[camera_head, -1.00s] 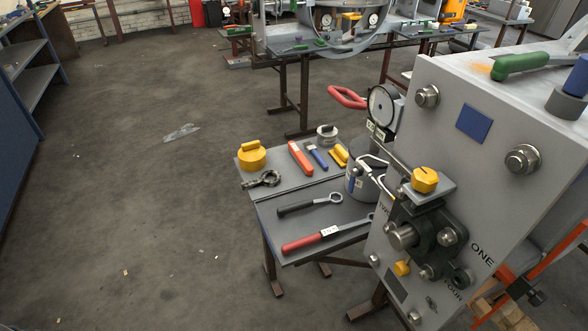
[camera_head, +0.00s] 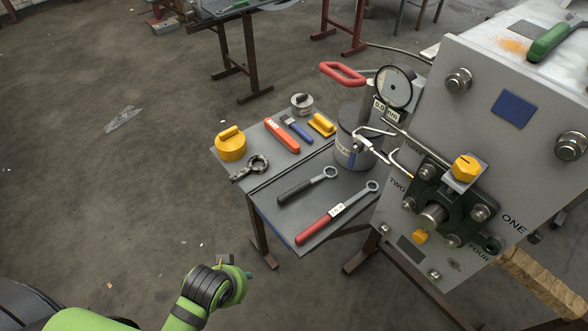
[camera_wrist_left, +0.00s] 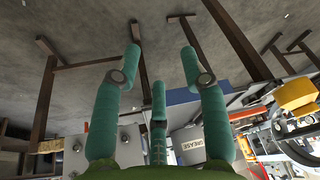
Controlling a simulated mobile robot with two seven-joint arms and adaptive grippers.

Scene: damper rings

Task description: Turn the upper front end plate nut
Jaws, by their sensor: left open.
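The grey end plate (camera_head: 430,130) stands upright at the right in the head view. It carries a large hex nut at its upper left (camera_head: 458,80) and another at its upper right (camera_head: 571,145). I cannot tell which of these the task calls the upper front nut. Smaller nuts sit lower on the plate, one near its bottom (camera_head: 433,274). My left gripper (camera_head: 247,276) is low at the bottom, left of the plate and well apart from it. In the left wrist view its teal fingers (camera_wrist_left: 160,58) are spread and empty. My right gripper is not in view.
A small grey table (camera_head: 325,205) stands left of the plate, holding a torque wrench (camera_head: 335,215), a ring wrench (camera_head: 305,188), a yellow cap (camera_head: 231,145) and a can (camera_head: 350,150). A dial gauge (camera_head: 394,88) stands beside the plate.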

